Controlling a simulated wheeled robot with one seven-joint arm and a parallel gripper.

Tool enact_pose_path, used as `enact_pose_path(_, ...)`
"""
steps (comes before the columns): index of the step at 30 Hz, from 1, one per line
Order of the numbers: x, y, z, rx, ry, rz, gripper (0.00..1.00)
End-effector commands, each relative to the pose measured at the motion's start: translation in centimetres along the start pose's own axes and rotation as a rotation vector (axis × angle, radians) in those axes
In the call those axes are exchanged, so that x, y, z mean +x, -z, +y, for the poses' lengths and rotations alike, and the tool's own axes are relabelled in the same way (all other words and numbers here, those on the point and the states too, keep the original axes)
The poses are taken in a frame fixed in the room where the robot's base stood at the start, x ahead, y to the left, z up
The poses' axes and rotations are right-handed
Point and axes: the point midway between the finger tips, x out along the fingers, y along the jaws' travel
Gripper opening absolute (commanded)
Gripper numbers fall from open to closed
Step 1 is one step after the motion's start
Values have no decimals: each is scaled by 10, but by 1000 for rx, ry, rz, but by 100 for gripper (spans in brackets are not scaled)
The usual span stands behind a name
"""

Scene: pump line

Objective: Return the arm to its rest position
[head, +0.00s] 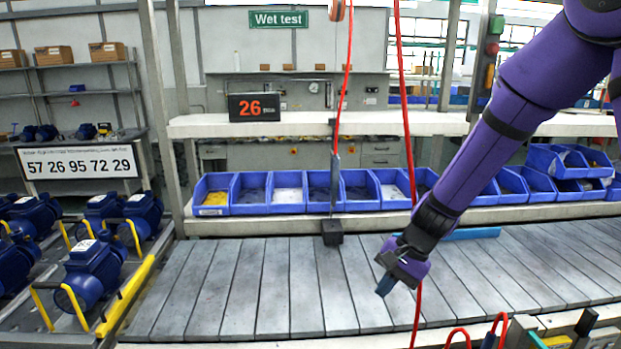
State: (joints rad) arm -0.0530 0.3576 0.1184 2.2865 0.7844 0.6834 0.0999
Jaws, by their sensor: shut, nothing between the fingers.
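My purple arm reaches in from the upper right in the head view. My gripper (384,287) is at its lower end, above the slatted conveyor (265,285), pointing down and to the left. Its dark fingertips are close together and nothing shows between them. A red hose hangs close beside the gripper; I cannot tell whether they touch.
Blue bins (250,193) line the shelf behind the conveyor. A dark tool (333,232) hangs on a red cord left of my gripper. Blue pumps (92,270) stand at left beside a yellow rail (125,297). The conveyor's left part is clear.

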Motion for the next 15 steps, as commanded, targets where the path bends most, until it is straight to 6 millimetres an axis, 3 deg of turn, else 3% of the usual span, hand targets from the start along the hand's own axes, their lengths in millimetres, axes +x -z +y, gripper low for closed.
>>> enact_pose_path(3, -38, -15, 3, -91, -4, 56, 0)
enact_pose_path(15, -140, -70, 34, -350, -63, 247, 0)
